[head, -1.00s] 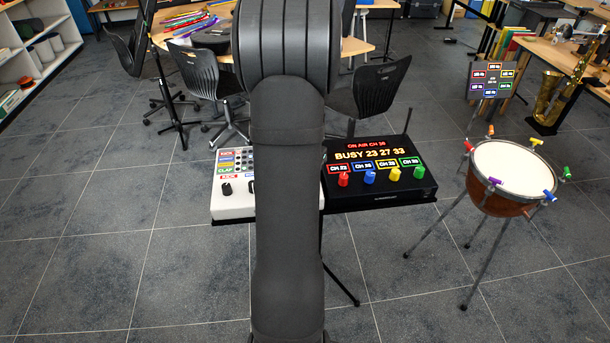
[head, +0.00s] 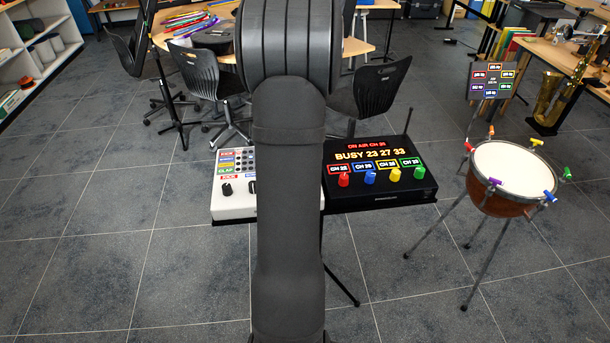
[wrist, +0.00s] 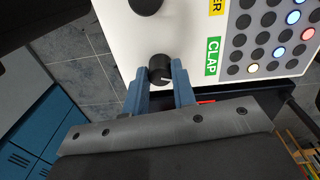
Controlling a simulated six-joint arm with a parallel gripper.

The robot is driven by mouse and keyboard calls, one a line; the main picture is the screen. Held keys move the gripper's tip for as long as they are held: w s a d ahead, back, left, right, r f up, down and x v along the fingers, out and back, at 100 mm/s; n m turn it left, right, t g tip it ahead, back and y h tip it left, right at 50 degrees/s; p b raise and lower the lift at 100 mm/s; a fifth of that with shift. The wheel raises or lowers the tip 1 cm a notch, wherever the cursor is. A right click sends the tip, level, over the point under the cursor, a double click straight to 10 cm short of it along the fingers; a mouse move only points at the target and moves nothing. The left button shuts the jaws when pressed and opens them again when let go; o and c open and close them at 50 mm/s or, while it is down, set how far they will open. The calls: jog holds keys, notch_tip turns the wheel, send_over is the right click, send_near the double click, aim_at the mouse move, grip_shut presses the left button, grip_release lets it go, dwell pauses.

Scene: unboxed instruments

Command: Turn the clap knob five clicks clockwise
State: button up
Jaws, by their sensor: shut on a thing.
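In the wrist view, the clap knob (wrist: 159,68) is a small black knob with a white pointer line, beside the green CLAP label (wrist: 212,56) on a white drum machine (wrist: 185,40). My gripper (wrist: 160,76) has its two blue fingers on either side of this knob, shut on it. In the head view, the drum machine (head: 234,208) stands on a stand, and my arm hides its right part, the gripper and the clap knob.
Another black knob (wrist: 147,5) sits near the clap knob. Right of the drum machine is a black receiver box (head: 380,185) with several coloured knobs. A drum (head: 510,170) on legs stands at the right.

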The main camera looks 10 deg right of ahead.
jog(key=shift+m, duration=0.9)
jog(key=o, duration=1)
notch_tip(320, 180, up, 18)
jog(key=shift+w+f, duration=0.25)
jog(key=shift+f, duration=0.15)
jog(key=f, duration=1.7)
jog(key=shift+s+f, duration=0.15)
jog(key=shift+s, duration=0.1)
